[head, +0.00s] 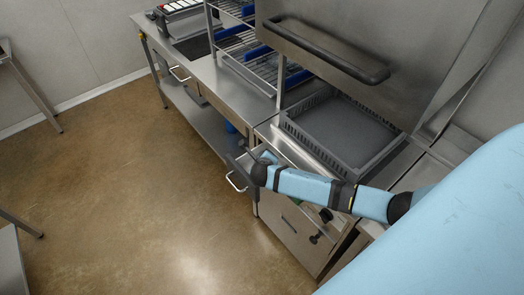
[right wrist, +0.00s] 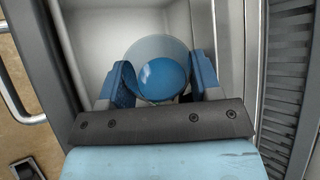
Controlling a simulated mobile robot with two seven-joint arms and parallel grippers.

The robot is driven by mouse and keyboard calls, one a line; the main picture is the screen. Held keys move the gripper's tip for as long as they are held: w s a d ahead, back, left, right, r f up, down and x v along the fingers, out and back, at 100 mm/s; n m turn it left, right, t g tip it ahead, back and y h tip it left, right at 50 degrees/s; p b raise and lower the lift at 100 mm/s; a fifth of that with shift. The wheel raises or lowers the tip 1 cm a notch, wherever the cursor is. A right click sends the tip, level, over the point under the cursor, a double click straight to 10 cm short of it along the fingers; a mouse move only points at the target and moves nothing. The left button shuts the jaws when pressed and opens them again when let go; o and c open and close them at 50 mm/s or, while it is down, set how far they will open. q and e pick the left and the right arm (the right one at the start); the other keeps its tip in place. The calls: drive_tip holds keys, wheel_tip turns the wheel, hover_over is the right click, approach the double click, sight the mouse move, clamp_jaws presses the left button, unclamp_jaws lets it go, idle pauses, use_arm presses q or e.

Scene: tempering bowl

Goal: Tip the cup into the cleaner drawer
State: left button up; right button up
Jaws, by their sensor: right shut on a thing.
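The cleaner drawer (head: 239,162) is pulled open at the front of the steel machine in the head view. In the right wrist view its pale inside (right wrist: 90,55) lies below my right gripper (right wrist: 163,85). The gripper is shut on the cup (right wrist: 137,52), a clear round cup with a glossy blue round area in it, with one blue finger on each side. The cup is over the drawer. I cannot tell how far it is tilted. In the head view my right gripper (head: 262,162) is at the drawer, and the cup is hidden there. My left gripper is not in view.
A grey dish rack (head: 345,130) sits in the machine under the raised hood (head: 350,45), behind my right arm. The drawer handle (head: 235,184) sticks out over the floor. A steel counter (head: 225,80) with wire shelving stands further back.

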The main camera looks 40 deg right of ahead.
drive_tip(key=shift+r, duration=0.1)
drive_tip(key=shift+r+n+g+p, duration=0.25)
drive_tip(key=shift+n+g+p, duration=0.05)
drive_tip(key=shift+p, duration=0.85)
drive_tip(key=shift+f+h, duration=0.1)
drive_tip(key=shift+h, duration=0.2)
drive_tip(key=shift+w+a+r+p, duration=0.1)
drive_tip(key=shift+r+p, duration=0.15)
drive_tip(key=shift+p, duration=0.4)
drive_tip(key=shift+n+g+h, duration=0.4)
